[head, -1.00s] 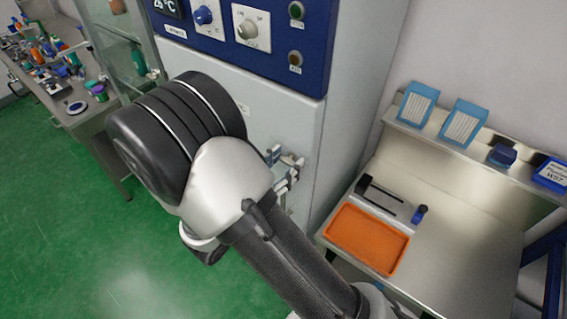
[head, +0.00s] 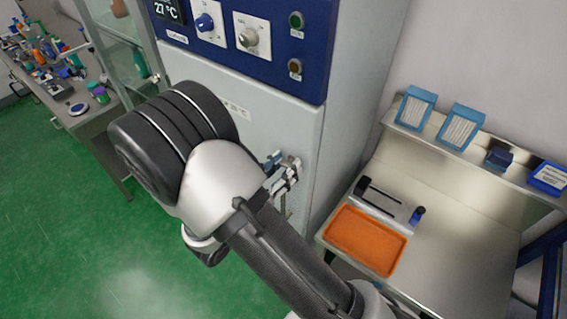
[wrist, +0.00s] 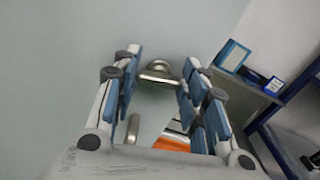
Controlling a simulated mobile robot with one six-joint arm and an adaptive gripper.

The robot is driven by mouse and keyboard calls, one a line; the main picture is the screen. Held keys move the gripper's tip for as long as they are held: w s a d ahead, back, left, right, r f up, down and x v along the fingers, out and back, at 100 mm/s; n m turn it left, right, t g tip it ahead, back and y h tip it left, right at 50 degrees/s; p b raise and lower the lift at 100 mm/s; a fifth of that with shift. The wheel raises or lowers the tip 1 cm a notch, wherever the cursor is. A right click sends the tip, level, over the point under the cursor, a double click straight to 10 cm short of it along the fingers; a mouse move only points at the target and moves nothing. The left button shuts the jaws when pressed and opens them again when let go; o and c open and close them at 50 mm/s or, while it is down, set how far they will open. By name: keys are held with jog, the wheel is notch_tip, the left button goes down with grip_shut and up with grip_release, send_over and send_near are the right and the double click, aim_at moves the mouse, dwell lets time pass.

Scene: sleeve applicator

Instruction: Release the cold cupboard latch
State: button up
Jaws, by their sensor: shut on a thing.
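The cold cupboard (head: 265,125) is a pale cabinet with a blue control panel above its door. Its metal latch (wrist: 158,72) shows in the wrist view between the far ends of my fingers, against the pale door. My gripper (wrist: 161,90) is shut on the latch, with one blue-padded finger on each side. In the head view my gripper (head: 282,172) is at the door's right edge, and my arm covers part of the door. The latch is mostly hidden there by the fingers. Exactly where the pads touch is hard to see.
A steel bench (head: 455,262) with an orange tray (head: 365,240) stands right of the cupboard. A shelf (head: 470,150) above it holds blue boxes. A cluttered bench (head: 95,113) is at the far left. The green floor (head: 60,240) is clear.

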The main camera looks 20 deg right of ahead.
jog(key=n+p, duration=0.3)
jog(key=n, duration=0.1)
jog(key=shift+r+n, duration=0.1)
jog(key=shift+n, duration=0.2)
jog(key=n+p, duration=0.2)
jog(key=n, duration=0.1)
jog(key=shift+w+a+n+p, duration=0.1)
jog(key=shift+n+p, duration=0.2)
jog(key=shift+p, duration=0.05)
jog(key=n+p, duration=0.1)
jog(key=n, duration=0.2)
jog(key=shift+f+n+p, duration=0.2)
jog(key=shift+n+p, duration=0.1)
jog(key=shift+p, duration=0.1)
jog(key=shift+w+f+n+p, duration=0.15)
jog(key=shift+n+p, duration=0.55)
jog(key=shift+n, duration=1.1)
jog(key=o, duration=1.1)
jog(key=shift+c, duration=0.2)
jog(key=v, duration=1.2)
